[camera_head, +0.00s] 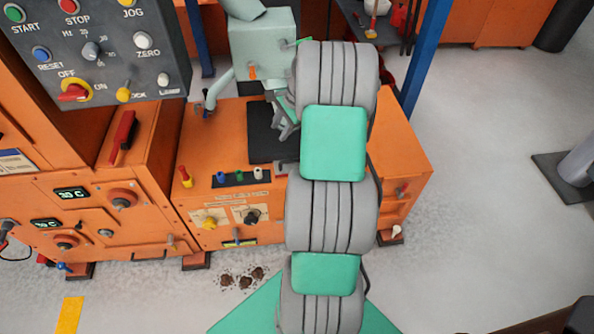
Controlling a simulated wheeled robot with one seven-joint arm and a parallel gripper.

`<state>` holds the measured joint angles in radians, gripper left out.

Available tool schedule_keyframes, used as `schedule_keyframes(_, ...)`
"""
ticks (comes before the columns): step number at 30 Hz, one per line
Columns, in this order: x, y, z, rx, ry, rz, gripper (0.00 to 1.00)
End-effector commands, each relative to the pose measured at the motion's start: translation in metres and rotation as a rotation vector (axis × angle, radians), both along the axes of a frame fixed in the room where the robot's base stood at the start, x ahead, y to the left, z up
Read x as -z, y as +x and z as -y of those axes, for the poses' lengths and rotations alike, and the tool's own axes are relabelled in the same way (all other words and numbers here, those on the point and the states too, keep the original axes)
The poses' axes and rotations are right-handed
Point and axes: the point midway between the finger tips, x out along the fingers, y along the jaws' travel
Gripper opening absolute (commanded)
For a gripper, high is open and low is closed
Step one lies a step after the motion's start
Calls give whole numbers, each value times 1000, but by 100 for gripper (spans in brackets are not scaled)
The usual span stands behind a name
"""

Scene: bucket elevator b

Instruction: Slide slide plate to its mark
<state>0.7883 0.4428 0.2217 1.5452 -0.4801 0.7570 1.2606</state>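I cannot tell for sure which part is the slide plate. A small lever or tab stands over a yellow-edged strip (238,241) low on the front of the orange machine (222,140); no mark can be made out there. My grey and green arm (333,143) rises from the bottom edge and covers the right part of the machine. My gripper cannot be made out; the arm seems to hide it. Thin grey parts (284,122) show beside the arm over a black plate (263,140), and I cannot tell what they belong to.
A control panel (108,75) with buttons fills the upper left. A pale green housing (264,48) stands behind the machine top. Blue posts (427,50) rise at the back. Brown lumps (243,280) lie on the floor. Clear grey floor (480,190) lies to the right.

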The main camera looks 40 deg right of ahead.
Motion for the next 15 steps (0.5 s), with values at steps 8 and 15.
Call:
schedule_keyframes(8,124,-31,83,403,207,-26,35)
schedule_keyframes(15,160,-18,75,410,212,-32,35)
